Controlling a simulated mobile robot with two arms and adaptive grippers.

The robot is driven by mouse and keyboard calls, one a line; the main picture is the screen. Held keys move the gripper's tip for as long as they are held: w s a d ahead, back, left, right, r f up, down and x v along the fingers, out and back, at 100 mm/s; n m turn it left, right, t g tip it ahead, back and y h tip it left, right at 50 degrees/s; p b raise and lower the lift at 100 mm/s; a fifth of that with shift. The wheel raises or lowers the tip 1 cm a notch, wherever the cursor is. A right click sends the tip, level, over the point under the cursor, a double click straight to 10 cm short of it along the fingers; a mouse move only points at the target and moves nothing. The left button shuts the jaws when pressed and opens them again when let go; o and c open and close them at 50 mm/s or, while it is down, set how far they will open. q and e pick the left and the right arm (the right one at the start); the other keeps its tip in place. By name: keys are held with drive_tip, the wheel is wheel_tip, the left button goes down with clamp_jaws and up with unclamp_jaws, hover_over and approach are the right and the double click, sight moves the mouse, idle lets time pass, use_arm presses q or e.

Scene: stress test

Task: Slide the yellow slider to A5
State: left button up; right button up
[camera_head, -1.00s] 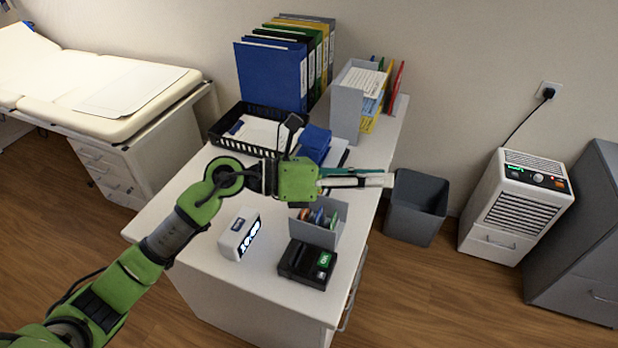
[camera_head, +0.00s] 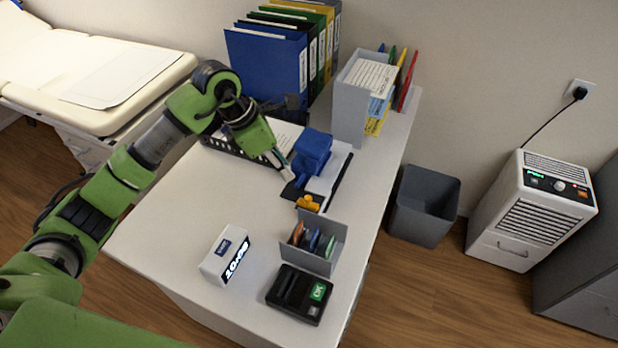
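The yellow slider (camera_head: 308,203) is a small orange-yellow piece at the near end of a flat black guide, in front of a blue hole punch (camera_head: 312,150) on the white desk. My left gripper (camera_head: 285,170) comes in from the upper left and points down to the right. Its fingertips are just left of the punch, a little up and left of the slider, and apart from it in the picture. The gap between the fingers is too small to judge. A5 markings are too small to read. My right gripper is not in view.
A clock (camera_head: 226,256), a grey divider with coloured discs (camera_head: 316,246) and a black card terminal (camera_head: 299,294) stand at the near side. Binders (camera_head: 265,65), a black tray (camera_head: 222,146) and a grey file holder (camera_head: 350,102) stand behind. The desk's left middle is clear.

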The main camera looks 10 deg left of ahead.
use_arm(q)
drive_tip(key=p, duration=0.2)
approach(307, 198)
drive_tip(key=p+x, duration=0.1)
drive_tip(key=x, duration=0.6)
drive_tip(key=shift+w+f, duration=0.1)
drive_tip(key=shift+f, duration=0.2)
drive_tip(key=shift+d+f, duration=0.1)
drive_tip(key=shift+f, duration=0.1)
drive_tip(key=shift+c, duration=0.4)
clamp_jaws()
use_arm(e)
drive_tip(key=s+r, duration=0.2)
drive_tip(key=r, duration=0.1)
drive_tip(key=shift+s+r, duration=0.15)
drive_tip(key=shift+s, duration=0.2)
